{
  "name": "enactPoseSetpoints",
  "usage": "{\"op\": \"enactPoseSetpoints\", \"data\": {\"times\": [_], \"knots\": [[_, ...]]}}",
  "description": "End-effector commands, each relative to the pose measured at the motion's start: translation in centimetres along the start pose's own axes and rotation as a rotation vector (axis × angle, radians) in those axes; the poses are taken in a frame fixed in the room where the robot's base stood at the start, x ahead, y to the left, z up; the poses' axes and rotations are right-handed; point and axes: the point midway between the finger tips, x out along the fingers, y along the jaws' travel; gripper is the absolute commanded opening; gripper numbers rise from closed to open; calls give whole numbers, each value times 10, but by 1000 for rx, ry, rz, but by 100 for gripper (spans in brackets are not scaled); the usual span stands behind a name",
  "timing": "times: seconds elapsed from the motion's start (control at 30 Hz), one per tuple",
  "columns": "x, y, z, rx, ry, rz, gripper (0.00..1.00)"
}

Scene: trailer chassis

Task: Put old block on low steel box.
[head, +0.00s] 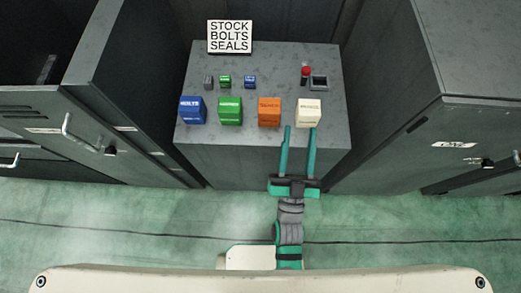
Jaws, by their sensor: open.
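A low grey steel box (232,158) stands in the middle of the head view, with several blocks on its top. A front row holds a blue block (193,110), a green block (230,110), an orange block (269,112) and a white block (308,112). Their labels are too small to read surely, and I cannot tell which is the old block. My gripper (300,130) is open with teal fingers reaching over the box's front edge, close to the white block. The right finger overlaps its lower edge in the picture; I cannot tell whether it touches. Nothing shows between the fingers.
Small grey (208,82), green (225,82) and blue (250,82) blocks stand farther back, beside a red-topped piece (305,72) and a dark square piece (319,84). A sign (230,37) stands at the back. Grey cabinets flank both sides; green floor (130,220) lies in front.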

Motion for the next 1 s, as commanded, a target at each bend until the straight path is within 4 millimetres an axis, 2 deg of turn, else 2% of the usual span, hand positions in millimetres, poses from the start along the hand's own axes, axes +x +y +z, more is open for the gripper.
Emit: {"op": "enactPoseSetpoints", "data": {"times": [0.03,0.3,0.5,0.6,0.7,1.0], "knots": [[-20,-6,6,-20,-68,-12,42],[-115,-40,26,-97,-412,-55,42],[-175,-63,29,-124,-625,-61,42],[-192,-70,28,-131,-689,-59,42],[-202,-74,27,-134,-725,-55,42],[-204,-76,27,-135,-735,-55,42]]}}
